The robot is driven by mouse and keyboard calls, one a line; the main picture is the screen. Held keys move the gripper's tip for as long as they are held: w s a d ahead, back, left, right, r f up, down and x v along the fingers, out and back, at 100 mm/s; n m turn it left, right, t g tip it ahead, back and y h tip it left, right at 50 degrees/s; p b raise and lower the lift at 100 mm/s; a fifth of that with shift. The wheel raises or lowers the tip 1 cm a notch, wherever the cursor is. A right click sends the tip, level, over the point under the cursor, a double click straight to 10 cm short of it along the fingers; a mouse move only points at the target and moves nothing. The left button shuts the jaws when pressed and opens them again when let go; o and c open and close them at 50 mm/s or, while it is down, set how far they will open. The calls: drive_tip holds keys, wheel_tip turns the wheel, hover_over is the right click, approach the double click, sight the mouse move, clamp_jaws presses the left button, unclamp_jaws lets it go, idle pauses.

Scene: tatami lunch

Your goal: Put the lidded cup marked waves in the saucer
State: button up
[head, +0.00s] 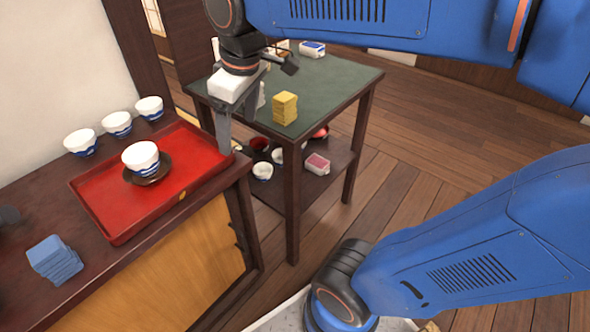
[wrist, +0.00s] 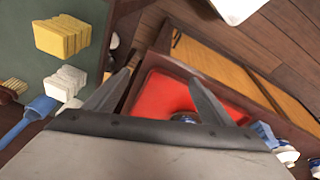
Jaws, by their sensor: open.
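A white cup with a blue pattern (head: 141,156) stands upright on a dark saucer (head: 150,180) in the red tray (head: 110,212). Three similar white-and-blue cups stand in a row behind the tray: the left one (head: 81,142), the middle one (head: 117,123) and the right one (head: 149,107). I cannot make out lids or tell which cup bears waves. My gripper (head: 235,138) is open and empty, pointing down near the tray's right end. In the wrist view its fingers (wrist: 161,75) are apart, with the red tray (wrist: 165,90) beyond and a cup partly hidden behind the gripper body.
A green-topped table (head: 335,80) right of the counter bears a yellow stack (head: 285,108). Its lower shelf holds bowls and a pink-and-white box (head: 317,164). A blue stack (head: 54,260) lies on the counter's front left.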

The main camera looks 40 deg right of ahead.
drive_tip(key=s+d+f+m+t, duration=0.2)
drive_tip(key=s+d+f+m, duration=0.4)
drive_tip(key=s+f, duration=0.3)
drive_tip(key=shift+s+d+f+m+h, duration=0.3)
drive_tip(key=shift+s+d+m, duration=0.15)
drive_tip(key=shift+d, duration=0.25)
drive_tip(key=shift+a, duration=0.1)
